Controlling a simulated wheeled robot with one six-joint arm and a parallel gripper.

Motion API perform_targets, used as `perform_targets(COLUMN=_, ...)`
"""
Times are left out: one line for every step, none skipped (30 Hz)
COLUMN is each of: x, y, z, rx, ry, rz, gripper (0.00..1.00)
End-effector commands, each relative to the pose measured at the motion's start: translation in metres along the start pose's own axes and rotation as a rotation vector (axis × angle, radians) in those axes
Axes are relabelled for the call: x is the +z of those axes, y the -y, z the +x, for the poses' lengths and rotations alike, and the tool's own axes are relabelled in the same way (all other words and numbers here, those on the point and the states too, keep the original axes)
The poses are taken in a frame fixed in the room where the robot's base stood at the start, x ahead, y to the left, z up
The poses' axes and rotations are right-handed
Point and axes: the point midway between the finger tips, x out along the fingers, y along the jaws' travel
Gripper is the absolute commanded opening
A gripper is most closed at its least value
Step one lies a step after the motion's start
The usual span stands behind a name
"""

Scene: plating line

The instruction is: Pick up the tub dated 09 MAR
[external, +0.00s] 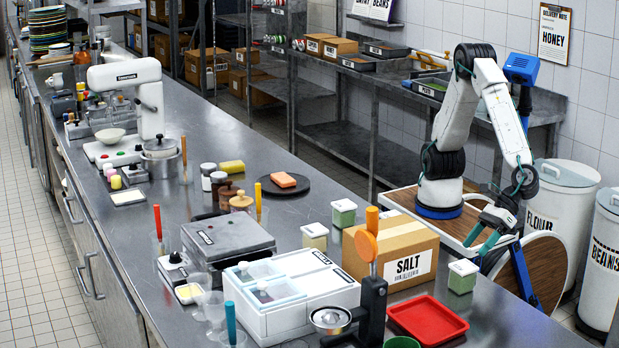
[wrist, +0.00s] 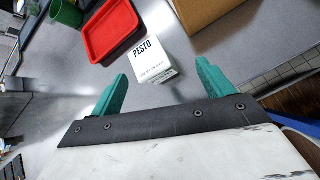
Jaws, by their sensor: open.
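Three small tubs with pale lids and green or cream sides stand on the counter in the external view: one behind the salt box (external: 343,212), one to its left (external: 314,237) and one to its right (external: 463,276). The right one appears in the wrist view as a white-lidded tub marked PESTO (wrist: 150,60); the smaller print under that word is too small to read. The other tubs' dates are not readable. My gripper (external: 476,243) is open and empty, above and apart from the right tub. In the wrist view its teal fingers (wrist: 162,74) are spread, with the PESTO tub ahead between them.
A cardboard salt box (external: 362,250) stands close to the right tub. A red tray (external: 428,320) lies on its other side and also shows in the wrist view (wrist: 110,32). A green container (wrist: 68,14) is beyond the tray.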

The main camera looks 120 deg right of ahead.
Motion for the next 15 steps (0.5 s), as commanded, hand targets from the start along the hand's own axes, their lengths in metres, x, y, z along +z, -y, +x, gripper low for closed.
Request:
perform_targets(x=-0.011, y=-0.001, z=0.01, rx=0.005, ry=0.068, rz=-0.086, gripper=0.8)
perform_targets(x=-0.015, y=-0.002, z=0.013, rx=0.011, ry=0.106, rz=-0.129, gripper=0.8)
perform_targets(x=-0.019, y=-0.004, z=0.018, rx=0.022, ry=0.156, rz=-0.18, gripper=0.8)
perform_targets(x=-0.021, y=-0.005, z=0.02, rx=0.029, ry=0.19, rz=-0.214, gripper=0.8)
perform_targets(x=-0.024, y=-0.006, z=0.023, rx=0.037, ry=0.221, rz=-0.245, gripper=0.8)
perform_targets(x=-0.027, y=-0.009, z=0.025, rx=0.047, ry=0.258, rz=-0.28, gripper=0.8)
perform_targets(x=-0.029, y=-0.01, z=0.027, rx=0.054, ry=0.283, rz=-0.303, gripper=0.8)
perform_targets(x=-0.03, y=-0.011, z=0.028, rx=0.061, ry=0.303, rz=-0.321, gripper=0.8)
perform_targets(x=-0.031, y=-0.012, z=0.029, rx=0.068, ry=0.325, rz=-0.34, gripper=0.8)
perform_targets(x=-0.032, y=-0.013, z=0.029, rx=0.072, ry=0.338, rz=-0.351, gripper=0.8)
perform_targets(x=-0.033, y=-0.013, z=0.03, rx=0.075, ry=0.347, rz=-0.359, gripper=0.8)
perform_targets(x=-0.033, y=-0.014, z=0.033, rx=0.078, ry=0.355, rz=-0.367, gripper=0.8)
perform_targets(x=-0.033, y=-0.015, z=0.035, rx=0.079, ry=0.358, rz=-0.37, gripper=0.8)
perform_targets(x=-0.032, y=-0.015, z=0.037, rx=0.079, ry=0.36, rz=-0.371, gripper=0.8)
perform_targets(x=-0.03, y=-0.016, z=0.041, rx=0.079, ry=0.361, rz=-0.371, gripper=0.8)
